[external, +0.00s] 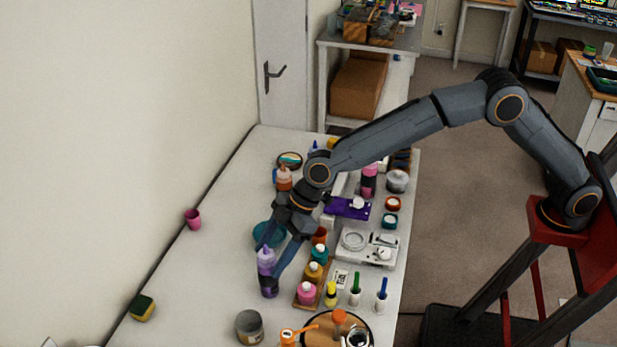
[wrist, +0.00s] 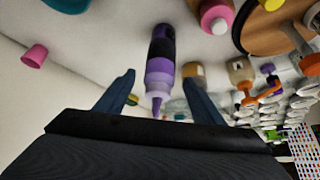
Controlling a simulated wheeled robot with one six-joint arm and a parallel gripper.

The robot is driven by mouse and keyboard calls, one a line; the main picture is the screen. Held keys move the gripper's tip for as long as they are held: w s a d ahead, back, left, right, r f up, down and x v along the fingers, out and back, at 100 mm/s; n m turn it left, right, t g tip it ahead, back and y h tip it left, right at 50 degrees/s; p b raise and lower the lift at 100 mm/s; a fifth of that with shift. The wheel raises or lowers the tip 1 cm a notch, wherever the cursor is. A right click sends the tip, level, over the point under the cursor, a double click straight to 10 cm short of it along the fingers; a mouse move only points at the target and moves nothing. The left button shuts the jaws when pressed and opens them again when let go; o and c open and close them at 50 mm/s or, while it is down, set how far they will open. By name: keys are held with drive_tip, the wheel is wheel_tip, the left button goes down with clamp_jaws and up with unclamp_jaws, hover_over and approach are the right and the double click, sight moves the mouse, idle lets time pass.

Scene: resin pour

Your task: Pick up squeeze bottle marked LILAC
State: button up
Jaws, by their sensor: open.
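The lilac squeeze bottle (external: 267,266) stands on the white table, with a pale lilac upper part and a dark band lower down. In the wrist view the bottle (wrist: 160,62) shows with its nozzle pointing toward my gripper, between the two fingers. My gripper (external: 272,255) is open, with a finger on either side of the bottle's upper part; it also shows in the wrist view (wrist: 162,88). I see gaps between the fingers and the bottle in the wrist view. The lettering on the bottle is not readable.
A wooden rack (external: 305,298) with pink, amber and teal bottles stands close to the right. A grey tin (external: 249,327) stands in front, and a teal bowl (external: 264,233) is behind. A pink cup (external: 193,219) and a sponge (external: 142,308) lie left, with free table between.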

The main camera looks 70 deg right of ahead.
drive_tip(key=shift+d+p+x, duration=0.2)
drive_tip(key=shift+p+x, duration=0.4)
drive_tip(key=shift+x, duration=1.15)
drive_tip(key=shift+s+f, duration=0.1)
drive_tip(key=shift+f, duration=0.05)
